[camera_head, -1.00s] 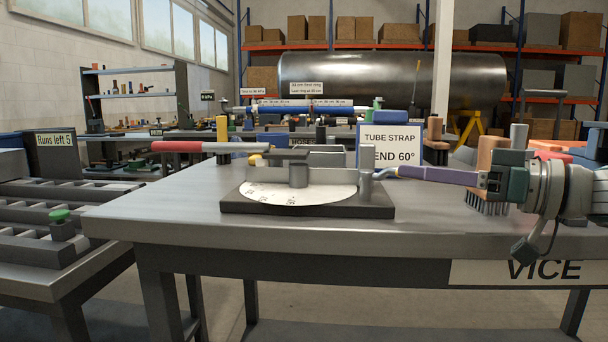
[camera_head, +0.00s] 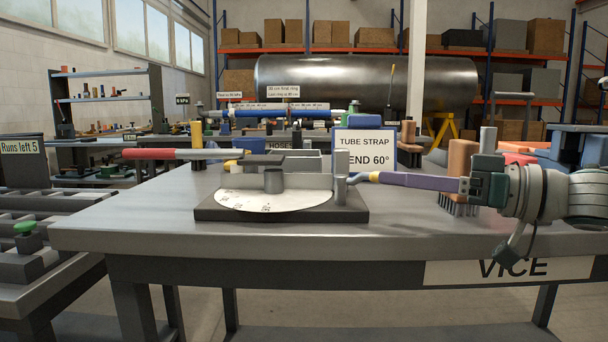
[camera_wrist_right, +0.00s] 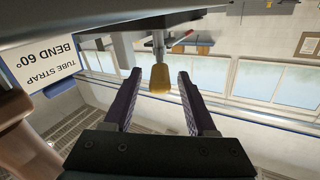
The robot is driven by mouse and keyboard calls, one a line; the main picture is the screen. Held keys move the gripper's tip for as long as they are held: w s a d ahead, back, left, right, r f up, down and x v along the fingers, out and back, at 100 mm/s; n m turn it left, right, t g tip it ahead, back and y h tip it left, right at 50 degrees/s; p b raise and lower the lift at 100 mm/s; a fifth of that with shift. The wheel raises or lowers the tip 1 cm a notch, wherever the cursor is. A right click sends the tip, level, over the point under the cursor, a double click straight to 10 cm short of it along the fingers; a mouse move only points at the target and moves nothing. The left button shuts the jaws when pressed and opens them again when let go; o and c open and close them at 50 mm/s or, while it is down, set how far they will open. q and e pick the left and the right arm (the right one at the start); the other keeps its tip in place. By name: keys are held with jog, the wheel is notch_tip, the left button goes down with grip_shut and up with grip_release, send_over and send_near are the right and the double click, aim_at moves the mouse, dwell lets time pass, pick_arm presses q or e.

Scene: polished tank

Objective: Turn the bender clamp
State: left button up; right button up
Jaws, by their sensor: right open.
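The tube bender stands on the bench, with a dark base plate (camera_head: 215,213), a white half-round angle dial (camera_head: 270,200) and a lever with a red grip (camera_head: 160,154) pointing left. The bender clamp (camera_head: 341,188) stands upright at the dial's right end. Its yellow knob (camera_head: 364,177) points right, towards my right gripper (camera_head: 378,177). The gripper reaches in from the right with purple fingers. In the right wrist view, the yellow knob (camera_wrist_right: 160,79) lies between the tips of my open right gripper (camera_wrist_right: 160,75), with space on both sides. My left gripper is not in view.
A blue-framed sign (camera_head: 364,152) reading "TUBE STRAP", with "END 60°" visible, stands behind the clamp. A brush-like block (camera_head: 460,180) stands behind my right gripper. The bench top (camera_head: 130,215) is clear left of the bender. A roller rack (camera_head: 40,235) is at far left.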

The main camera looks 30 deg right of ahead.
jog(key=p+v, duration=0.3)
jog(key=v, duration=0.5)
jog(key=shift+s, duration=0.25)
jog(key=shift+d, duration=0.1)
